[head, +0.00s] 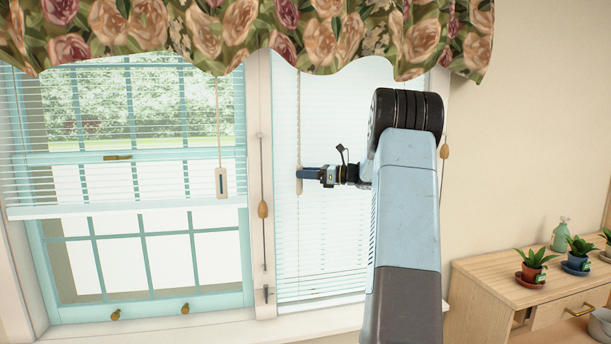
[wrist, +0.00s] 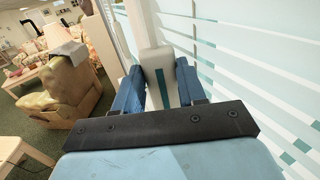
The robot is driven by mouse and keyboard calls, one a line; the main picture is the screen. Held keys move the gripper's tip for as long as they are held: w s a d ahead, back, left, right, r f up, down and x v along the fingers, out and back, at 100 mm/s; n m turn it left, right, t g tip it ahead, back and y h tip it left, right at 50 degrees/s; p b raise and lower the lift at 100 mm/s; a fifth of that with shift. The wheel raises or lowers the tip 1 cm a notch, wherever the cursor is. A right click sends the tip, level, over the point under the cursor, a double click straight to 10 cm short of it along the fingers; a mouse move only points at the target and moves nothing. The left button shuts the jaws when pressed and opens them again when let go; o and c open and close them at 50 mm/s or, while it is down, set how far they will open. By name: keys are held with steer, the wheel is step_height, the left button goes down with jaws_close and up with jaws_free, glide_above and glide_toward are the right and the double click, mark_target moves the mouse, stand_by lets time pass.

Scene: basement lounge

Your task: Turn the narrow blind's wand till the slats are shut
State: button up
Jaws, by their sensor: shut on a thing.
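The narrow blind (head: 322,235) hangs in the right-hand window part, lowered nearly to the sill, with my arm in front of its right side. Its slats look pale and close together in the head view. In the wrist view, the blind (wrist: 235,55) shows gaps with bits of teal between the slats. Its wand (head: 298,120) hangs near its left edge. My gripper (head: 304,173) is shut on the wand's lower end. In the wrist view, the pale wand grip with a teal stripe (wrist: 158,62) sits between the blue fingers of my gripper (wrist: 160,85).
A floral valance (head: 250,30) hangs above. A cabinet (head: 490,285) with potted plants stands at right.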

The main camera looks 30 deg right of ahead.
steer(key=shift+w+n+g+y, duration=0.1)
steer(key=shift+n+g+y, duration=0.5)
steer(key=shift+g, duration=0.1)
steer(key=o, duration=1.1)
steer(key=shift+c, duration=0.2)
steer(key=shift+d, duration=0.1)
steer(key=v, duration=1.3)
steer(key=shift+d, duration=0.35)
